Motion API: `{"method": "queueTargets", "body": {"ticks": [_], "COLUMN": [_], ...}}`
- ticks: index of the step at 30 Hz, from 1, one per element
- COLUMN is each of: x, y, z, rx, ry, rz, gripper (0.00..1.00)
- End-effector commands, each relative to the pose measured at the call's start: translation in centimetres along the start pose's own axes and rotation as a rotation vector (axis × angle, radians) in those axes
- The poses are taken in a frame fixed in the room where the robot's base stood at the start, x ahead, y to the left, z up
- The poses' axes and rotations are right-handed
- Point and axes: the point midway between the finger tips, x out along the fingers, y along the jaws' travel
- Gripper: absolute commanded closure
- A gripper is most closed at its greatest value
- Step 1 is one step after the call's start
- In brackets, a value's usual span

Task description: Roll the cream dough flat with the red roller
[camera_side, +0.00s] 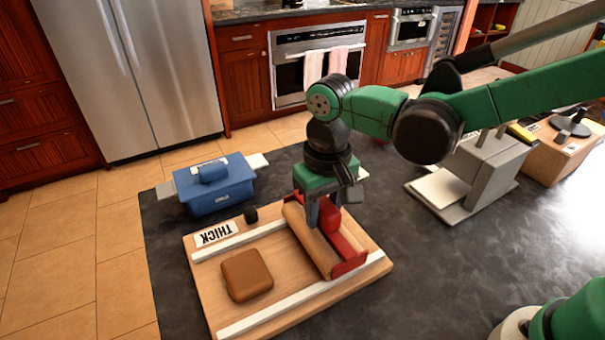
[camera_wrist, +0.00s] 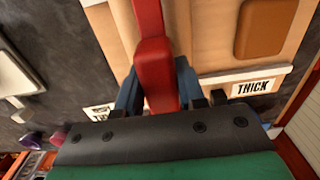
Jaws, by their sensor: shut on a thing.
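The dough (camera_side: 247,274) is a rounded, thick tan-brown block lying on the wooden board (camera_side: 212,283), between two white rails. It also shows at the top right of the wrist view (camera_wrist: 262,30). The roller (camera_side: 311,240) is a wooden cylinder in a red frame, at the right end of the board and apart from the dough. My gripper (camera_side: 322,212) points down over the roller. In the wrist view its fingers are shut on the roller's red handle (camera_wrist: 157,75). I cannot tell whether the roller touches the rails.
A "THICK" label (camera_side: 215,234) lies on the board's far left corner. A blue lidded box (camera_side: 214,184) stands behind the board. A grey machine (camera_side: 470,172) and a cardboard-coloured box (camera_side: 563,153) stand to the right.

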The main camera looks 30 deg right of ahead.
Motion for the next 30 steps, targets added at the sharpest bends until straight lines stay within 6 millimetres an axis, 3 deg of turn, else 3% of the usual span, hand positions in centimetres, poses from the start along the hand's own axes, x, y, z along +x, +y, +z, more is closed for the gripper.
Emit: {"method": "queueTargets", "body": {"ticks": [30], "x": [0.1], "y": [2.0], "z": [0.0], "rx": [0.0], "ry": [0.0], "rz": [0.0], "gripper": [1.0]}}
